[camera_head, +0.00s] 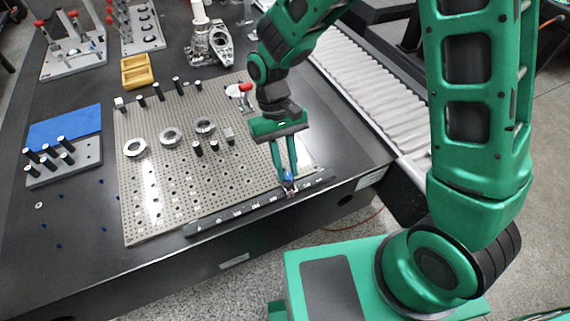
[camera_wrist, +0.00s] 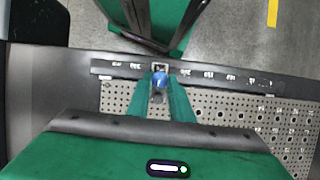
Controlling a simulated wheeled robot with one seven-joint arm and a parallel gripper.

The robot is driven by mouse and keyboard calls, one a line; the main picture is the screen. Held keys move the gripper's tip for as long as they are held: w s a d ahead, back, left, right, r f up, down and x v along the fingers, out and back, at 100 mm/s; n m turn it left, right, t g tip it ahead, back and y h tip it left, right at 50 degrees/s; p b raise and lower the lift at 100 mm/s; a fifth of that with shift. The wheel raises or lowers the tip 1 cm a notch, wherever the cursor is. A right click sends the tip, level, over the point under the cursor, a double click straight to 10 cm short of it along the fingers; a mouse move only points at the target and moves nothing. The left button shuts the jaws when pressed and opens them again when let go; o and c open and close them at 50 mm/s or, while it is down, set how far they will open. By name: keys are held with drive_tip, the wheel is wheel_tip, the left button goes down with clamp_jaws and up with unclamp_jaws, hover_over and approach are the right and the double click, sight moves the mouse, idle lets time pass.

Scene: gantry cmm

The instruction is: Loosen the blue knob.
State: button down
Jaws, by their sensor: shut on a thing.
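The blue knob (camera_head: 288,176) sits at the right part of the dark numbered rail along the front edge of the perforated plate. It also shows in the wrist view (camera_wrist: 160,79), between my fingertips. My gripper (camera_head: 289,182) points down over the rail, its two green fingers on either side of the knob. In the wrist view my gripper (camera_wrist: 160,84) is shut on the knob. The fingers partly hide the knob in the head view. A small metal block shows just beyond the knob in the wrist view.
The dark rail (camera_head: 240,212) runs along the front of the perforated plate (camera_head: 150,205), which carries metal rings and several black posts. A yellow tray (camera_head: 137,72) and a blue pad (camera_head: 65,127) lie farther away. A ribbed cover (camera_head: 365,90) flanks the table's right side.

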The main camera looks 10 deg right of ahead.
drive_tip(key=c, duration=1.6)
unclamp_jaws()
drive_tip(key=shift+o, duration=0.2)
drive_tip(key=v, duration=1.1)
